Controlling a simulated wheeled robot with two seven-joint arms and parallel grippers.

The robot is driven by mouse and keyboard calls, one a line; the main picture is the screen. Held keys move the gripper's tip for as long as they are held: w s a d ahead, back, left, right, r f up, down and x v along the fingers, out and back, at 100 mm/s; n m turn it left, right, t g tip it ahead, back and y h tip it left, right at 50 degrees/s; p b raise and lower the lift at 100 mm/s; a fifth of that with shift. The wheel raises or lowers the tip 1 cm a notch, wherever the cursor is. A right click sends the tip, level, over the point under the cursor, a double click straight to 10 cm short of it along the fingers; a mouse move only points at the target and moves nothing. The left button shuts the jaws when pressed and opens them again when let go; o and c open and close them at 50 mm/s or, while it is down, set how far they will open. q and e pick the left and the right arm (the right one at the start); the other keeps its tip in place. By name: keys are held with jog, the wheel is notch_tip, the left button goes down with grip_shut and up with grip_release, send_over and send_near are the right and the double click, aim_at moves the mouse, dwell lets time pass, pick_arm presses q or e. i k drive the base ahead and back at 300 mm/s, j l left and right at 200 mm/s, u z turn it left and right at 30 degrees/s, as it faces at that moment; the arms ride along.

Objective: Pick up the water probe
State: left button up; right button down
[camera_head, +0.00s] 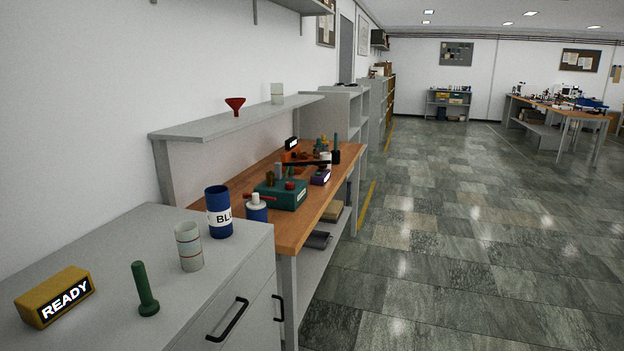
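No object in view is labelled as a water probe, so I cannot tell for certain which one it is. Neither of my grippers is in view.
A yellow box reading "READY" (54,296) lies left of the green rod. A wooden bench (318,208) beyond holds a blue bottle with a white cap (257,208) and a teal device (281,195). A shelf (190,124) overhangs the bench. The tiled floor to the right is clear.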

aim_at(150, 307)
jog(key=i, duration=0.4)
jog(key=i+u, duration=0.2)
jog(key=u, duration=0.2)
jog(key=i+l+u, duration=0.15)
jog(key=u, duration=0.2)
jog(key=i+l+u, duration=0.15)
jog(key=u, duration=0.25)
